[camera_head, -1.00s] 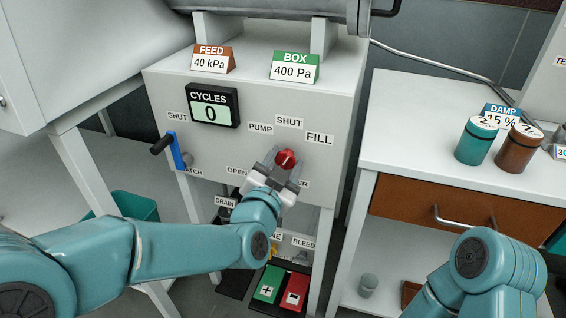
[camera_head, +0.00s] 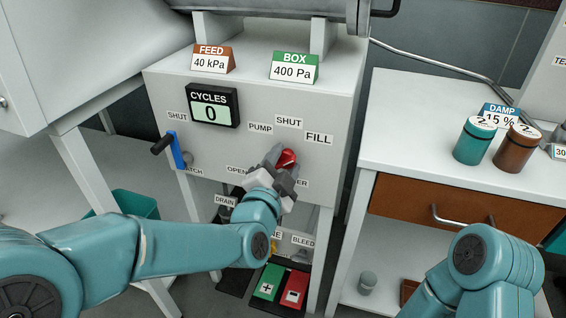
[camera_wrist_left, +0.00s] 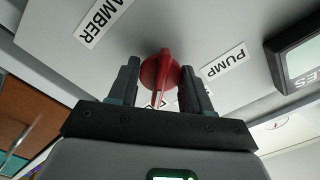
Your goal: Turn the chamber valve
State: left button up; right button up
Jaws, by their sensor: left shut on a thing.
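The chamber valve is a red knob (camera_head: 287,158) on the front of the grey cabinet, below the SHUT label (camera_head: 289,121) and between the PUMP (camera_head: 261,128) and FILL (camera_head: 319,138) labels. My left gripper (camera_head: 279,165) is at the knob, shut on it, and hides part of it. In the left wrist view the red knob (camera_wrist_left: 160,75) sits between the two dark fingers (camera_wrist_left: 157,85), its ridge running roughly between them. Part of a CHAMBER label (camera_wrist_left: 103,22) shows beside it. My right gripper is out of view; only my right arm shows at lower right.
A blue lever (camera_head: 178,151) with a black handle stands out left of the knob. A CYCLES display (camera_head: 211,107) reads 0. Green and red pedals (camera_head: 268,284) lie below. A teal jar (camera_head: 475,143) and a brown jar (camera_head: 516,149) stand on the right counter.

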pick_arm(q)
jog(key=o, duration=1.1)
jog(key=shift+c, duration=0.2)
jog(key=shift+s, duration=0.1)
jog(key=b+v, duration=0.4)
jog(key=v, duration=1.2)
jog(key=shift+b, duration=0.4)
jog(key=shift+s, duration=0.1)
